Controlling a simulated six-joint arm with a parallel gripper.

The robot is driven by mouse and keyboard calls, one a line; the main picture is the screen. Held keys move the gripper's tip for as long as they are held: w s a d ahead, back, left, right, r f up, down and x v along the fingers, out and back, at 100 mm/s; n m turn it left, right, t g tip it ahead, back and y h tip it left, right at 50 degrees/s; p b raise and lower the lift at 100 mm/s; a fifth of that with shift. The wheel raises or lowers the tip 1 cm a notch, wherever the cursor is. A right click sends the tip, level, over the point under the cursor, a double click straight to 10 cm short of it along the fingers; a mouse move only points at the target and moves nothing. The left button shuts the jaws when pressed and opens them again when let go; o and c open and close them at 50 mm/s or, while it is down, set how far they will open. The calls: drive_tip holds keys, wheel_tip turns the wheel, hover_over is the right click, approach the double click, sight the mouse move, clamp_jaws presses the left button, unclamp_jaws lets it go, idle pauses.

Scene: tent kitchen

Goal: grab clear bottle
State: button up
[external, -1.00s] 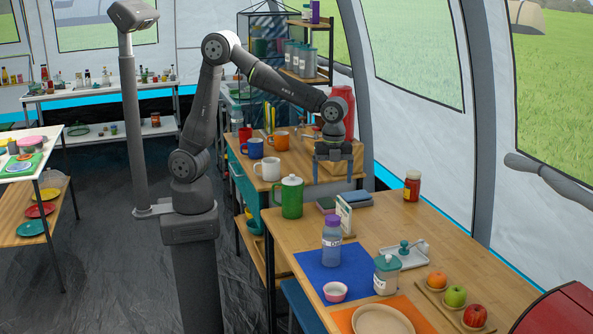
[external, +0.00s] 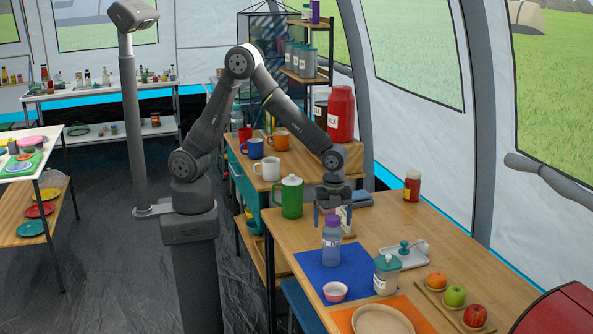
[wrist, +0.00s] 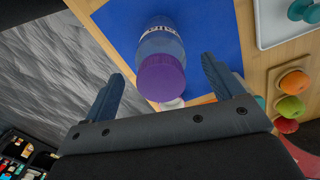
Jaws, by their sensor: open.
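The clear bottle (external: 331,248) has a bluish see-through body, a label and a purple cap. It stands upright on a blue mat (external: 308,263) on the wooden table. My gripper (external: 333,215) is open, just above the bottle's cap in the external view, fingers pointing down. In the wrist view the bottle (wrist: 162,55) lies ahead of and between my two open fingers (wrist: 165,88), with its purple cap closest. I cannot tell exactly how far the fingertips are from the cap.
A green pitcher (external: 291,197) stands left of the gripper. A teal-lidded jar (external: 386,275), a pink bowl (external: 335,291) and a white tray (external: 412,256) are near the bottle. Fruit sits on a wooden tray at the right. The table behind the white tray is mostly clear.

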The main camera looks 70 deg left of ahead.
sight(332, 241)
drive_tip(key=shift+d+f, duration=0.1)
drive_tip(key=shift+f, duration=1.25)
drive_tip(key=c, duration=1.4)
drive_tip(key=shift+o, duration=0.2)
drive_tip(key=shift+r, duration=0.1)
